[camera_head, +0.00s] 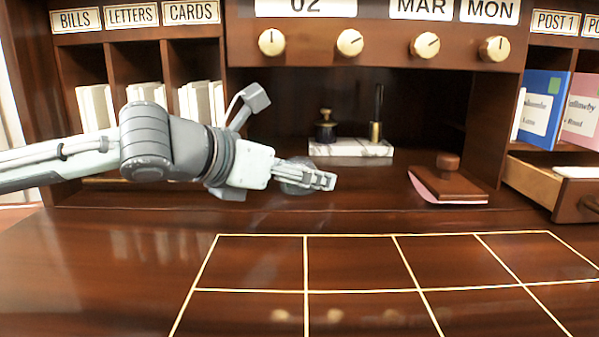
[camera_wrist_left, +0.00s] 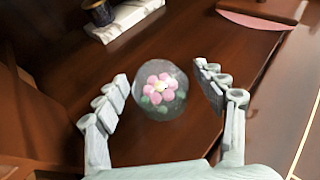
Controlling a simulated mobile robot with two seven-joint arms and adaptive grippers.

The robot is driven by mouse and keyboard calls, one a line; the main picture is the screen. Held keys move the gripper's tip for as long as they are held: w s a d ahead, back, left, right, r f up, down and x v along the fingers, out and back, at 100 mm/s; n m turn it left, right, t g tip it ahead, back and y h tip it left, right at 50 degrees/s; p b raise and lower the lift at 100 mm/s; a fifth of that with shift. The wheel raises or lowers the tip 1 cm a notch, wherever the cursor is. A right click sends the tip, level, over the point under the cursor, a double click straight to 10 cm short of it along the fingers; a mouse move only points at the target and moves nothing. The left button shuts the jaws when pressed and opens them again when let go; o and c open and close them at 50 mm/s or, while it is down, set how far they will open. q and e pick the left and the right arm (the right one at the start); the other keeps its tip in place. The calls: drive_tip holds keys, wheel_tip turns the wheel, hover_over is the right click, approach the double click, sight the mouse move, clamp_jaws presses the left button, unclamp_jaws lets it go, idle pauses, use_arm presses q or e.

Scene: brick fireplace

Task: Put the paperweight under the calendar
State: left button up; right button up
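The paperweight (camera_wrist_left: 160,88) is a clear round dome with pink and white flowers inside; it stands on the dark wood desk. In the head view it is mostly hidden behind my left gripper, with a grey edge (camera_head: 291,188) showing. My left gripper (camera_head: 325,180) is low over the desk, and its fingers (camera_wrist_left: 163,88) are open on either side of the paperweight, with gaps visible. The calendar (camera_head: 386,43) is the wooden panel with 02, MAR and MON plates and several knobs, above an open alcove. My right gripper is not in view.
A marble stand (camera_head: 350,148) with an inkwell (camera_head: 325,127) and a dark upright piece stands in the alcove. A wooden blotter (camera_head: 447,182) lies on pink paper to the right. An open drawer (camera_head: 535,185) juts out at right. The gold-lined desktop in front is clear.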

use_arm(q)
drive_tip(key=shift+s+a+r, duration=0.1)
drive_tip(key=shift+a+r, duration=0.05)
drive_tip(key=shift+r, duration=0.05)
drive_tip(key=v, duration=1.1)
drive_tip(key=shift+s+a, duration=0.15)
drive_tip(key=shift+s, duration=0.15)
idle(0.9)
